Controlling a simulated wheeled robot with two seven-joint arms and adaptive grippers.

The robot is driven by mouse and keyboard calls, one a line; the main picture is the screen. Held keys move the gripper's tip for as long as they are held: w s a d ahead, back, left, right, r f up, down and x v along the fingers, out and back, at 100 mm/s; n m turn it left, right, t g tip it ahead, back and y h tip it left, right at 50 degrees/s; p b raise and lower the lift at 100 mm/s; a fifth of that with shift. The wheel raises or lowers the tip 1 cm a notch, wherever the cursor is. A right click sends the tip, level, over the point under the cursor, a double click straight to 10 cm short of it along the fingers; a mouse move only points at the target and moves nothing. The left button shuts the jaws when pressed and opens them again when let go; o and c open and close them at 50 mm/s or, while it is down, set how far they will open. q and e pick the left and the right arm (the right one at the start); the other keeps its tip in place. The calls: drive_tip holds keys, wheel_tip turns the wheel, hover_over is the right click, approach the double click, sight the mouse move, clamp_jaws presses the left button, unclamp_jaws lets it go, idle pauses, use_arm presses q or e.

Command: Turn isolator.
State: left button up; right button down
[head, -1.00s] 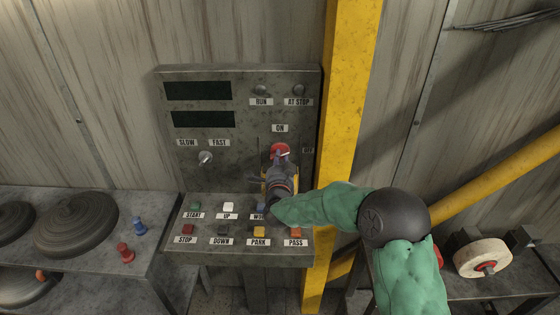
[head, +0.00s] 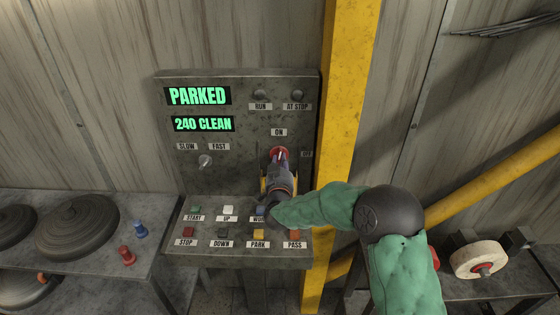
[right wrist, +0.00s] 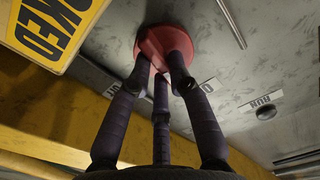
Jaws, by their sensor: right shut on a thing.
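The isolator is a red rotary knob (head: 279,153) on the upright face of the grey control panel (head: 250,177), below the ON label (head: 279,132) and left of the OFF label (head: 306,154). My right gripper (head: 281,160) is shut on the knob. In the right wrist view the dark fingers of my right gripper (right wrist: 160,75) close around the red knob (right wrist: 160,42). The panel's displays are lit green and read PARKED (head: 198,96) and 240 CLEAN (head: 203,124). My left gripper is not in view.
A yellow post (head: 345,130) stands close to the panel's right side. Several labelled buttons, including PARK (head: 259,234), sit on the sloped shelf below the knob. Dark discs (head: 78,226) lie on a bench at left. A pale wheel (head: 478,259) is at lower right.

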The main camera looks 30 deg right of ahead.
drive_tip(key=shift+n+p, duration=0.3)
drive_tip(key=shift+n, duration=0.8)
drive_tip(key=shift+f, duration=0.1)
drive_tip(key=c, duration=1.1)
unclamp_jaws()
drive_tip(key=shift+c, duration=0.2)
drive_tip(key=shift+s, duration=0.1)
drive_tip(key=v, duration=1.2)
